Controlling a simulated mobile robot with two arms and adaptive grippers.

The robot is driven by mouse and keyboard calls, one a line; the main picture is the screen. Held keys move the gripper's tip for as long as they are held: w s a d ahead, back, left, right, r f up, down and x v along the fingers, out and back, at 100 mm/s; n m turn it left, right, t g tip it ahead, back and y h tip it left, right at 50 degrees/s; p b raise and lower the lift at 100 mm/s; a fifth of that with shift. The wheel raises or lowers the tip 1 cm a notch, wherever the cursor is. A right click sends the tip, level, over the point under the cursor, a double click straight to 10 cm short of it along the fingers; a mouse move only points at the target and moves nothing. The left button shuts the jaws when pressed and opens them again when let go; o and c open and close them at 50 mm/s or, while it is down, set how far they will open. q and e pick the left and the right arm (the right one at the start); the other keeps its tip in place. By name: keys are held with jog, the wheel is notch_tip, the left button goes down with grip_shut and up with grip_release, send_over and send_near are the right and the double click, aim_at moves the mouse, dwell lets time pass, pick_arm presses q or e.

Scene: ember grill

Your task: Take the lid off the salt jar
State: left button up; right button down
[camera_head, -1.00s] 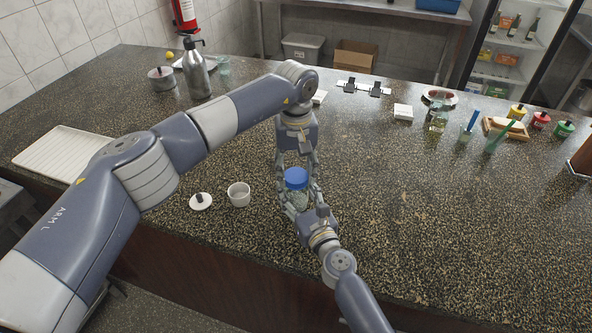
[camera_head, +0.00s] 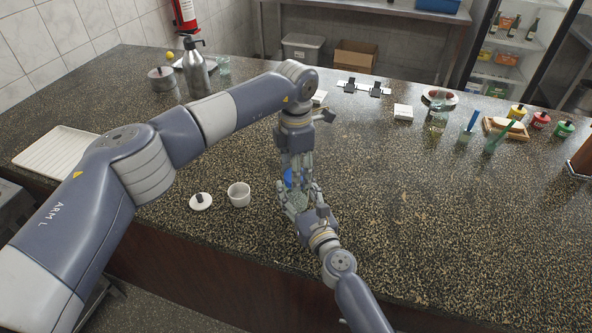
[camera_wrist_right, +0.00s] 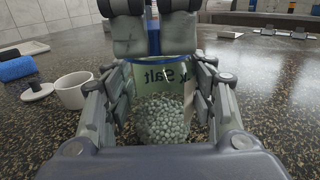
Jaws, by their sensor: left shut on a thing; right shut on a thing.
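The salt jar (camera_wrist_right: 160,112) is clear, upright, with pale pellets inside and the word "Salt" seen reversed on its side. Its blue lid (camera_head: 291,178) is mostly hidden by my left gripper (camera_head: 294,174), which comes down from above and is shut on it. My right gripper (camera_head: 301,200) is shut around the jar's body from the near side, with fingers on both sides. I cannot tell whether the lid has come loose from the jar.
A white cup (camera_head: 239,194) and a small white lid with a dark knob (camera_head: 201,201) stand just left of the jar. A metal bottle (camera_head: 196,75) and a pot (camera_head: 162,79) are at the far left.

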pick_arm(q)
jog(key=n, duration=0.5)
jog(key=shift+n, duration=0.4)
jog(key=n, duration=1)
jog(key=shift+r+n, duration=0.1)
jog(key=shift+n, duration=0.2)
jog(key=n, duration=0.5)
jog(key=shift+w, duration=0.1)
jog(key=shift+r, duration=0.2)
jog(key=shift+r, duration=0.9)
